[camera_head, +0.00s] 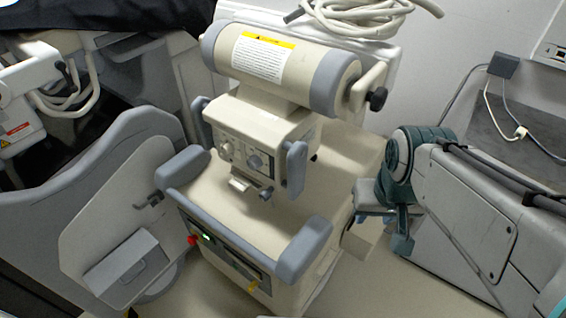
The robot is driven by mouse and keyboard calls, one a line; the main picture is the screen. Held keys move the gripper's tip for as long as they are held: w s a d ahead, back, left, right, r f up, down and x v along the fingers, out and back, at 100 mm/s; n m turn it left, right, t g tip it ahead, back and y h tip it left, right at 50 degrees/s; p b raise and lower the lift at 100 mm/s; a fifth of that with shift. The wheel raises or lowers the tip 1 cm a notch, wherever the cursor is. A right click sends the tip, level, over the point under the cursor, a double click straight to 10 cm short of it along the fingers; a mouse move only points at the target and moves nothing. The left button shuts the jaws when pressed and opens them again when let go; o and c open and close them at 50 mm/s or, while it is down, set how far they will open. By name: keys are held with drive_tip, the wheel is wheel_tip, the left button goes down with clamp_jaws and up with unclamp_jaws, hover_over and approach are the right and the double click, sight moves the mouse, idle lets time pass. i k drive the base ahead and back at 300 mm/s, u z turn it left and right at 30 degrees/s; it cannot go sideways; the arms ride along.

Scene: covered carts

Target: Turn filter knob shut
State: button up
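A cream X-ray unit stands in the middle, with a thick tube on top and a boxy control head (262,140) below it. Round knobs show on the head's front face; the larger grey one (255,162) is right of a smaller one (227,150). I cannot tell for certain which is the filter knob, nor how it is turned. My arm comes in from the right. Its teal and grey end, my gripper (388,215), is right of the unit, well apart from the knobs. I see nothing held in it, and its finger gap is unclear.
Grey bumpers (303,249) line the cart's front corners, and a grey paddle (296,168) sits right of the head. A red button (193,240) is on the cart's front. A coiled cream hose (365,15) lies behind. Another grey unit (95,200) stands close on the left.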

sight(265, 195)
drive_tip(key=k, duration=0.5)
drive_tip(key=u, duration=0.7)
drive_tip(key=i, duration=0.5)
